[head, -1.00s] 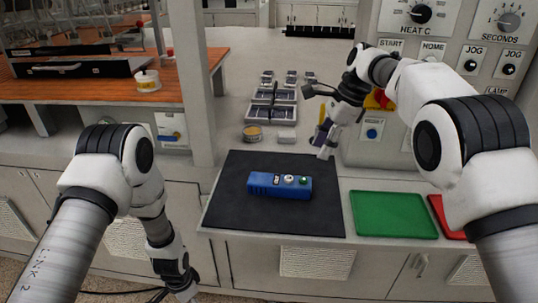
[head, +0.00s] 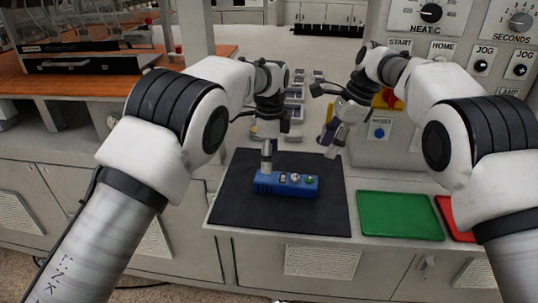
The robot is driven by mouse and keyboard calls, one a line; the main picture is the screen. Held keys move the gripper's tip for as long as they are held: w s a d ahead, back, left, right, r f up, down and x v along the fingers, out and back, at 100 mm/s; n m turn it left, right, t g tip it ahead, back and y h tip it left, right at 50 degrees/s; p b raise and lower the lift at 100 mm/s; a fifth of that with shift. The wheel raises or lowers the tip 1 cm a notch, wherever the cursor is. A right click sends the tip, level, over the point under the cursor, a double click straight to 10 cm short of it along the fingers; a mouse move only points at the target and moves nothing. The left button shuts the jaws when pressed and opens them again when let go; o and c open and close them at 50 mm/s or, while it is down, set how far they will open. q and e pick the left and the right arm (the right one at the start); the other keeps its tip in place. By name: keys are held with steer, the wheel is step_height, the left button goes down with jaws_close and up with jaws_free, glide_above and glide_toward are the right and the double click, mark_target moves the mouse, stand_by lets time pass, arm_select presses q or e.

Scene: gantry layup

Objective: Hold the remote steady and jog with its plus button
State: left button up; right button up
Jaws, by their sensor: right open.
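The blue remote (head: 302,190) lies on the black mat (head: 290,221). Its top has a small dark-and-white switch, a pale round knob and a green button towards the right end. My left gripper (head: 266,170) points down at the remote's left end, with its tips at or just above it. I cannot tell whether it touches the remote or how far its fingers are apart. My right gripper (head: 330,141) is open and empty, above the mat's back right corner and apart from the remote.
A green tray (head: 400,216) and a red tray (head: 453,219) lie right of the mat. The control panel (head: 466,45) with knobs and jog buttons stands at the right. Dark-topped parts (head: 294,95) sit behind my grippers. The mat's front is clear.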

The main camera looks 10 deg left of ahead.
mark_target(269, 176)
arm_select(q)
step_height(269, 176, down, 7)
steer(key=shift+w+f, duration=0.1)
steer(key=shift+a+f, duration=0.1)
steer(key=shift+f, duration=0.1)
steer(key=c, duration=1.4)
steer(key=shift+c, duration=0.4)
arm_select(e)
steer(key=shift+c, duration=0.4)
jaws_close()
